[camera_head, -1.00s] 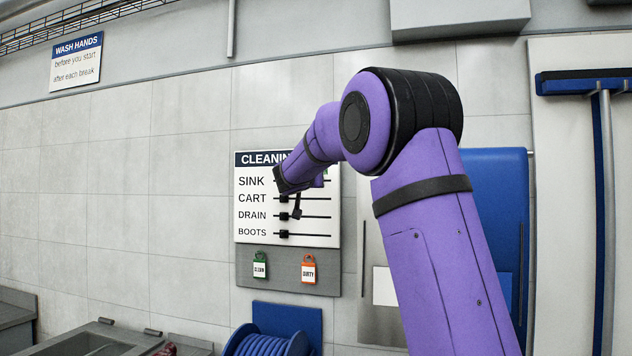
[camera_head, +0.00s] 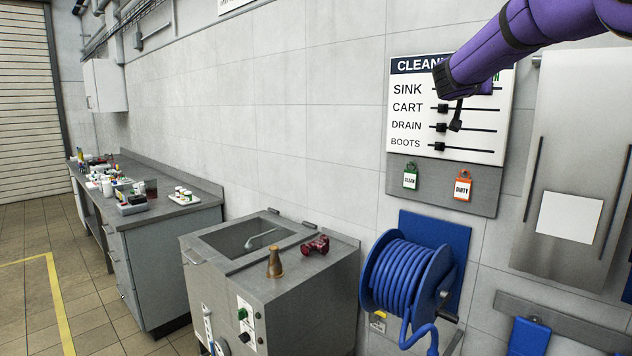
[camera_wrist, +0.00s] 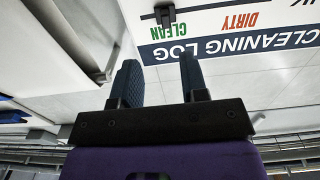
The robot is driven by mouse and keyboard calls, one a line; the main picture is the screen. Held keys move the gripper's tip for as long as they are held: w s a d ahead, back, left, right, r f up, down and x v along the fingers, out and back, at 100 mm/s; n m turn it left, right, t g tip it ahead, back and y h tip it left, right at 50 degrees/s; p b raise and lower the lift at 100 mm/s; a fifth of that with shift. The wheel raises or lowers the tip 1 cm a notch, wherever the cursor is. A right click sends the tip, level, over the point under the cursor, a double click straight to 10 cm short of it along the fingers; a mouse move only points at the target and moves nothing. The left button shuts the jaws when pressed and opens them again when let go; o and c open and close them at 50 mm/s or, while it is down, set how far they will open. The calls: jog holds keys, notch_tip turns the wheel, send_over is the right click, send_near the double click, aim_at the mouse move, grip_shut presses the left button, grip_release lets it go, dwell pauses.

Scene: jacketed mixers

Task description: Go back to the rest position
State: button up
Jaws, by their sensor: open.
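My gripper (camera_head: 457,112) is at the wall board in the head view, at the end of my purple arm. In the wrist view its two dark fingers (camera_wrist: 158,85) stand apart with nothing between them. The cleaning log board (camera_head: 480,140) hangs on the wall with rows for sink, cart, drain and boots, each with a dark slider on a rail. My arm hides the right part of its title and the sink slider. The upside-down board (camera_wrist: 230,30) fills the top right of the wrist view. I cannot tell whether the fingers touch it.
A green tag (camera_head: 410,177) and an orange tag (camera_head: 463,187) hang below the log. A blue hose reel (camera_head: 405,280) is mounted lower. A steel sink unit (camera_head: 290,300) stands left of it, with a cluttered bench (camera_head: 165,235) further left. Floor (camera_head: 25,310) is open at far left.

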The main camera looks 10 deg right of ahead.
jog(key=s+a+f+n+g+y, duration=0.2)
jog(key=s+a+f, duration=0.5)
jog(key=s, duration=0.6)
jog(key=s+a+f+n+g+y, duration=0.2)
jog(key=s+a+f+n+y, duration=0.3)
jog(key=s, duration=0.9)
jog(key=s+a+f+n+g+y, duration=0.1)
jog(key=s+a+f+n+y, duration=0.2)
jog(key=s+a+f+y, duration=0.4)
jog(key=s+a+f, duration=0.2)
jog(key=s+f, duration=0.2)
jog(key=s, duration=0.3)
jog(key=shift+s+a+f+g, duration=0.15)
jog(key=shift+a+f+g, duration=0.25)
